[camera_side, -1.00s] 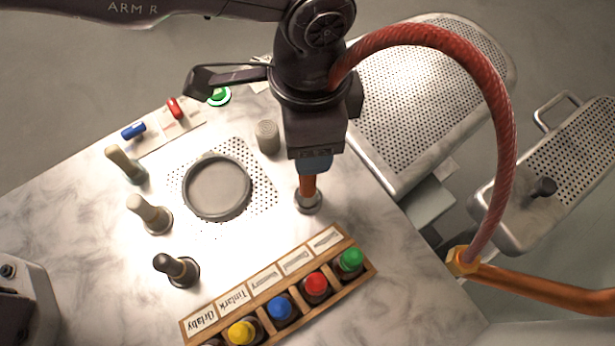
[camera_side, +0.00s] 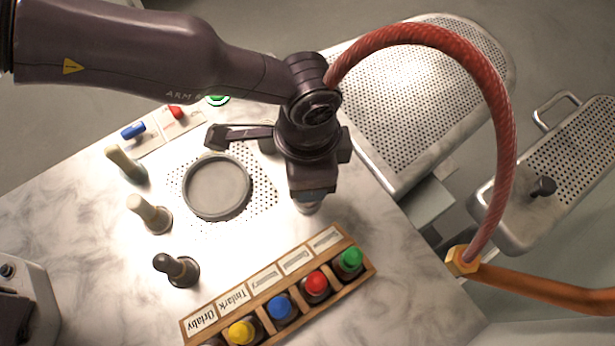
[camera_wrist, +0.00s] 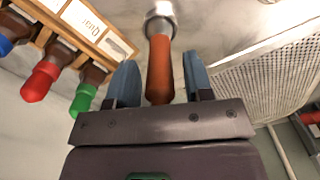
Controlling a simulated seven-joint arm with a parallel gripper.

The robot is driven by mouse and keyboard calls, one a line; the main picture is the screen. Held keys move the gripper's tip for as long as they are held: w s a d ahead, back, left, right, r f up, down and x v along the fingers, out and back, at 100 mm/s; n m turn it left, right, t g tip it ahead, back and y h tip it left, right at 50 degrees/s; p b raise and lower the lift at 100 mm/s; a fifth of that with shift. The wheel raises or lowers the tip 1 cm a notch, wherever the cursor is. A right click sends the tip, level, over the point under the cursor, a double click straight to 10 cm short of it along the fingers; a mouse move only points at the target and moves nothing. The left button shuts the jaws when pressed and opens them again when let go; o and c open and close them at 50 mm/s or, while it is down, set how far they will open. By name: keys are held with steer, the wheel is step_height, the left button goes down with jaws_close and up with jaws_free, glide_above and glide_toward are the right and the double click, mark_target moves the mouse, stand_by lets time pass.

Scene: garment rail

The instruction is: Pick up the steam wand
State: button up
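The steam wand shows in the wrist view as an orange-brown handle (camera_wrist: 160,72) with a metal collar at its far end. My gripper (camera_wrist: 160,58) is open, with one blue finger on each side of the handle and a narrow gap at both sides. In the side view my gripper (camera_side: 310,197) is low over the wand and hides most of it. A red hose (camera_side: 505,130) arches from behind my wrist to a brass fitting.
A wooden rack (camera_side: 330,290) of bottles with coloured caps stands close in front of my gripper. A round grey dish (camera_side: 217,187) and several upright pegs (camera_side: 150,213) are to the left. A perforated metal board (camera_side: 430,90) lies at the right.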

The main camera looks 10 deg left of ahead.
jaws_close()
steer(key=shift+r, duration=0.15)
steer(key=shift+r, duration=0.55)
steer(key=s+a+r, duration=0.8)
steer(key=a+r, duration=0.3)
steer(key=shift+a+r, duration=0.15)
steer(key=shift+r, duration=0.2)
steer(key=shift+s, duration=0.1)
